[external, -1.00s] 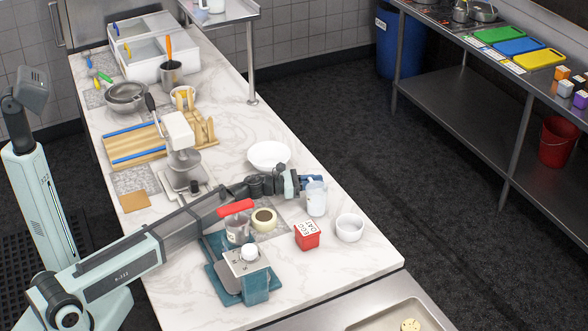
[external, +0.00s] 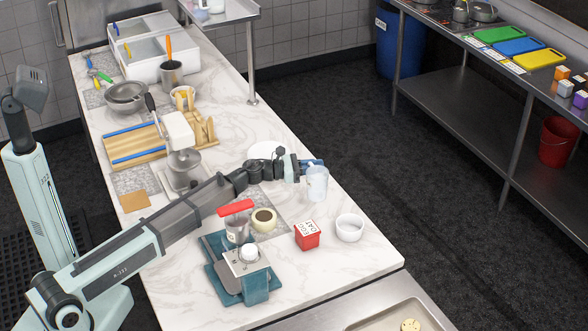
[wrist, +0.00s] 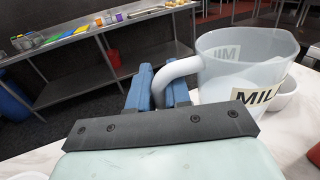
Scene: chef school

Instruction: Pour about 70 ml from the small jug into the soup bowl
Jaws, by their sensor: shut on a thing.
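The small jug (external: 317,184) is translucent with a white handle, and its side label reads "MIL" as far as it shows in the wrist view (wrist: 222,75). My gripper (external: 308,165) is shut on the jug's handle; its blue fingers (wrist: 159,90) sit on both sides of the handle in the wrist view. The jug is close to upright and seems held just above the counter. A wide white bowl (external: 262,149), possibly the soup bowl, stands behind my wrist, partly hidden by it. A smaller, deeper white bowl (external: 350,227) stands to the jug's front right.
A red carton (external: 307,235) stands in front of the jug. A scale-like teal stand (external: 258,286), a red-topped container (external: 237,226) and a tape-like round (external: 263,220) are under and beside my forearm. The counter's right edge is close to the jug.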

